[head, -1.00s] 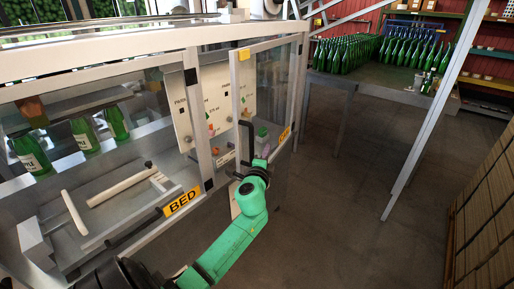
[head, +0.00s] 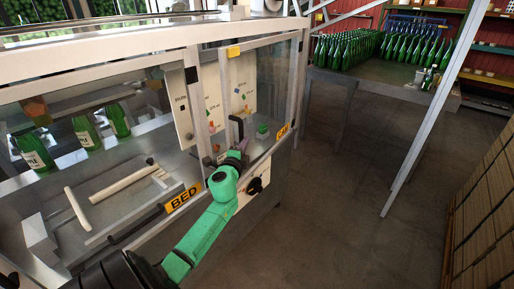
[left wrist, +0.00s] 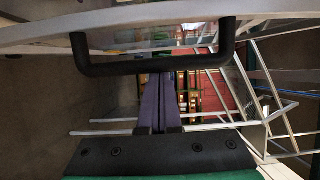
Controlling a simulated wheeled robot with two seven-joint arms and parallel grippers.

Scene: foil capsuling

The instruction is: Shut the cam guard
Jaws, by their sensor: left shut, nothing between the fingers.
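The cam guard (head: 270,85) is a clear framed door at the right end of the machine, with a yellow label (head: 284,131) low on it, partly readable. It stands nearly in line with the machine front; I cannot tell whether it sits fully flush against the post (head: 203,100). Its black bar handle (head: 236,128) also spans the left wrist view (left wrist: 150,66). My left gripper (head: 236,153) is at the guard, just by the handle. In the left wrist view its purple fingers (left wrist: 160,78) are together, empty, with tips at the bar. Contact is unclear. My right gripper is not in view.
The bed guard with a yellow BED label (head: 184,198) is to the left, with green bottles (head: 85,132) behind it. A black knob (head: 256,185) sits on a white panel below the cam guard. A bottle table (head: 400,85) stands behind; the floor at right (head: 340,200) is clear.

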